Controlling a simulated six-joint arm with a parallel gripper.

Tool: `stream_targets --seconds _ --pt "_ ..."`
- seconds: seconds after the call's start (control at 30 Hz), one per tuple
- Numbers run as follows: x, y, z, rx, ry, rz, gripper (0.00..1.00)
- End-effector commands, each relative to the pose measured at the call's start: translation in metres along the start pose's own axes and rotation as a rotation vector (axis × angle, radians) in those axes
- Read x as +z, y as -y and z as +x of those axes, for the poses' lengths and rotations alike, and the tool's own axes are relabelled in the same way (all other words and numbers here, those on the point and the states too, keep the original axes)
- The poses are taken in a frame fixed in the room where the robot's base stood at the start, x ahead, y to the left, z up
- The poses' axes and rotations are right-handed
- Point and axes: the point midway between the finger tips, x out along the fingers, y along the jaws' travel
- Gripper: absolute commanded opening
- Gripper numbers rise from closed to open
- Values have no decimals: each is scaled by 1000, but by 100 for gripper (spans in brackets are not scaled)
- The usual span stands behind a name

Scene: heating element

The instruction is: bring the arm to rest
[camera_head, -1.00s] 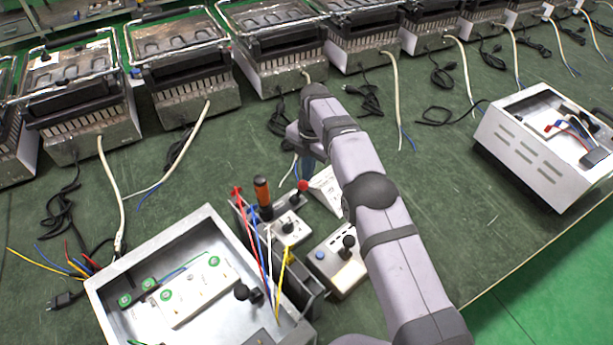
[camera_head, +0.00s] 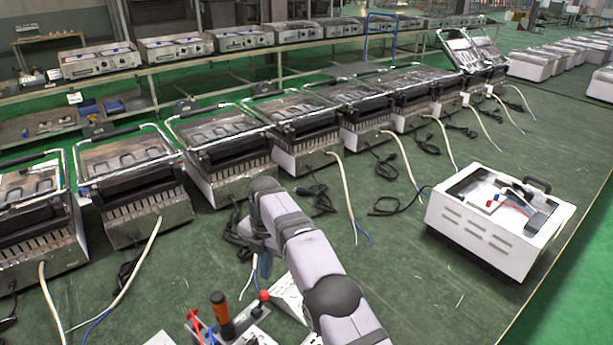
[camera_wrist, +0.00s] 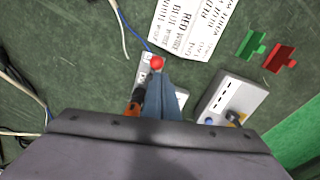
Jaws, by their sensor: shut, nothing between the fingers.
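My gripper (camera_wrist: 160,88) points down over the bench in the wrist view, its blue-grey fingers shut and empty. In the head view the fingers (camera_head: 265,265) show small below the end of my bent arm. An orange-handled tool (camera_head: 222,315) stands at the bottom of the head view, left of my arm. A red ball knob (camera_wrist: 157,62) appears right by the fingertips in the wrist view; I cannot tell whether they touch. My fingers partly hide the unit under it.
A printed white sheet (camera_wrist: 195,28), green piece (camera_wrist: 251,45), red piece (camera_wrist: 281,59) and grey control box (camera_wrist: 232,102) lie around the gripper. A white vented box (camera_head: 500,222) stands at right. Several grills (camera_head: 215,150) with trailing cables line the back.

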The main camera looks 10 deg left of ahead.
Motion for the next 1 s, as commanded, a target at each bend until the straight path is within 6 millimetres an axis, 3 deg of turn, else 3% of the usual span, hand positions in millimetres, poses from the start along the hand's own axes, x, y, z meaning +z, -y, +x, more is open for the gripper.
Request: stream_targets --seconds 0.17,0.37,0.7,0.87,1.0 --pt "10 13 -16 -1 4 115 0" --pt "28 48 -48 -4 11 404 0" --pt "38 140 -104 -6 32 1029 0" --pt "26 195 -128 -3 43 1358 0" --pt "6 244 -143 -1 52 1652 0"
